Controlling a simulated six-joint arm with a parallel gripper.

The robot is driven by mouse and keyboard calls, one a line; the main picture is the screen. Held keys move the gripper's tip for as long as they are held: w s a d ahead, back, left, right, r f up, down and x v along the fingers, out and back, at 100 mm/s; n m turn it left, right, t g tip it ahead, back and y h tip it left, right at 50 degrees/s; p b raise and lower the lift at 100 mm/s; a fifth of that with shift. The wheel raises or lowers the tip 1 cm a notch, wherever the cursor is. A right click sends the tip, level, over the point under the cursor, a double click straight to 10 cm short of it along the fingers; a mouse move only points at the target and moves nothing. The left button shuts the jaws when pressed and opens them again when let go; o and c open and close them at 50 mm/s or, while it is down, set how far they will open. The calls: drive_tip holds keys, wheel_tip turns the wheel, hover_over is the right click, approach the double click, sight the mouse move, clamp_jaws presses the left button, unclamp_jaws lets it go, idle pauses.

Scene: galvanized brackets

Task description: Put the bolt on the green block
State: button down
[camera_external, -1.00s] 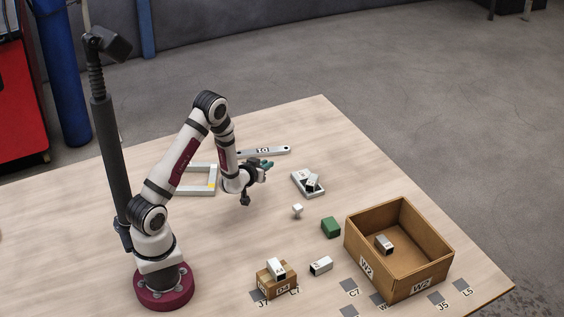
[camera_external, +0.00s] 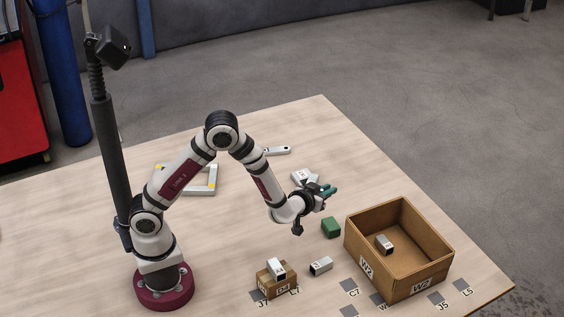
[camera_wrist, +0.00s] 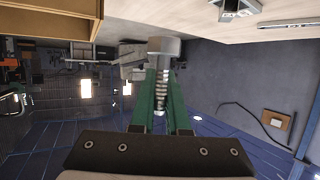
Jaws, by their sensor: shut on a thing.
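My gripper (camera_external: 328,191), with green fingers, is in the air at the middle right of the table, behind and above the green block in the external view. In the wrist view my gripper (camera_wrist: 161,78) is shut on a grey bolt. The bolt's broad head (camera_wrist: 164,46) sticks out past the fingertips, and its threaded shank lies between the fingers. I cannot make out the bolt in the external view. The green block (camera_external: 331,228) stands on the table left of the cardboard box, with its top bare.
An open cardboard box (camera_external: 423,279) holding a bracket stands at the right. A small carton (camera_external: 276,286) with a bracket on top and a loose bracket (camera_external: 321,265) are in front. Metal parts (camera_external: 303,177) lie behind my gripper; a pale frame (camera_external: 203,191) lies farther left.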

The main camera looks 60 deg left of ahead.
drive_tip(key=d+h, duration=0.1)
drive_tip(key=d, duration=0.7)
drive_tip(key=m, duration=0.1)
hover_over(331, 228)
drive_tip(key=w+a, duration=0.3)
drive_tip(key=w, duration=0.1)
wheel_tip(331, 228, down, 6)
drive_tip(key=shift+s+d+f, duration=0.15)
drive_tip(key=shift+f, duration=2)
drive_tip(key=c, duration=0.9)
unclamp_jaws()
drive_tip(key=shift+f, duration=0.1)
